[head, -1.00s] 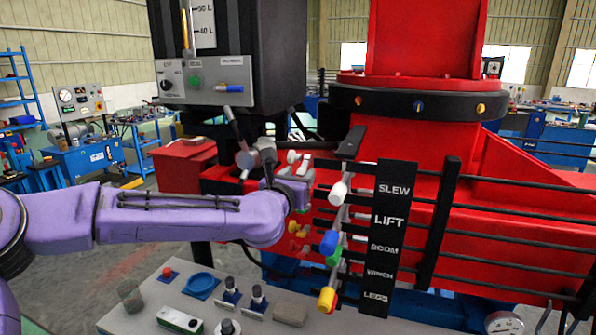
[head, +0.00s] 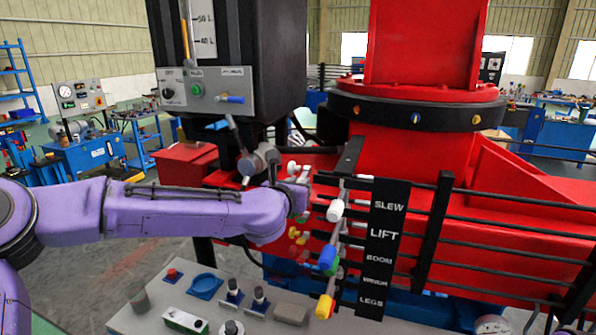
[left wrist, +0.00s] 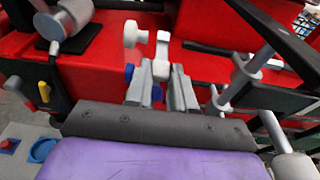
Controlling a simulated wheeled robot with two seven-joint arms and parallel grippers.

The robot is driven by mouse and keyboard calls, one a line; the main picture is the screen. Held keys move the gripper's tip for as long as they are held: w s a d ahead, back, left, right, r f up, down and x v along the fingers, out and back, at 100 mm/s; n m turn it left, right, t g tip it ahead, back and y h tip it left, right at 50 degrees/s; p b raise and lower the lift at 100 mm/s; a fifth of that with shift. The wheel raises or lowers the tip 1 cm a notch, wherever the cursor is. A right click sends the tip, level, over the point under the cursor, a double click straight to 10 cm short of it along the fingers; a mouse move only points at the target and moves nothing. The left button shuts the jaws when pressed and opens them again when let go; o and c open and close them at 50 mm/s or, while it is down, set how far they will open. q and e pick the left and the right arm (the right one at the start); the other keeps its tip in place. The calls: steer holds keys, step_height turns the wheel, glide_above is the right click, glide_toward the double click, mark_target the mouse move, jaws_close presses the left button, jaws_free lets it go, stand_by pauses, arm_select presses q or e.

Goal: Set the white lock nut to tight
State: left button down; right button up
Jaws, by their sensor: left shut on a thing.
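The white lock nut (left wrist: 161,68) shows in the left wrist view between the fingertips of my left gripper (left wrist: 162,82). The gripper is shut on it; the fingers hide part of it. A white round knob (left wrist: 132,34) stands just left of it, apart from the fingers. In the head view my left gripper (head: 297,184) is at the red crane body, left of the lever bank, and white parts (head: 294,168) show beside its tips. The nut's exact turn cannot be told. My right gripper is not in view.
The white-knobbed lever (head: 336,210) and the blue (head: 327,258) and yellow (head: 324,306) lever knobs stand right of my gripper, before the black label plate (head: 386,240). A grey jointed handle (head: 250,163) is close on the left. A grey control bench (head: 150,322) lies below.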

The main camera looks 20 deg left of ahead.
mark_target(304, 175)
arm_select(q)
step_height(304, 175, up, 2)
steer(key=g+p, duration=0.2)
steer(key=p, duration=0.2)
steer(key=shift+r, duration=0.2)
steer(key=shift+w+g, duration=0.1)
steer(key=shift+g, duration=0.4)
steer(key=shift+w+r+g, duration=0.25)
steer(key=shift+r+g, duration=0.45)
steer(key=shift+g, duration=0.6)
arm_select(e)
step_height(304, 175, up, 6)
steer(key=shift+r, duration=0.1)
arm_select(q)
steer(key=c, duration=1)
jaws_free()
steer(key=shift+o, duration=0.2)
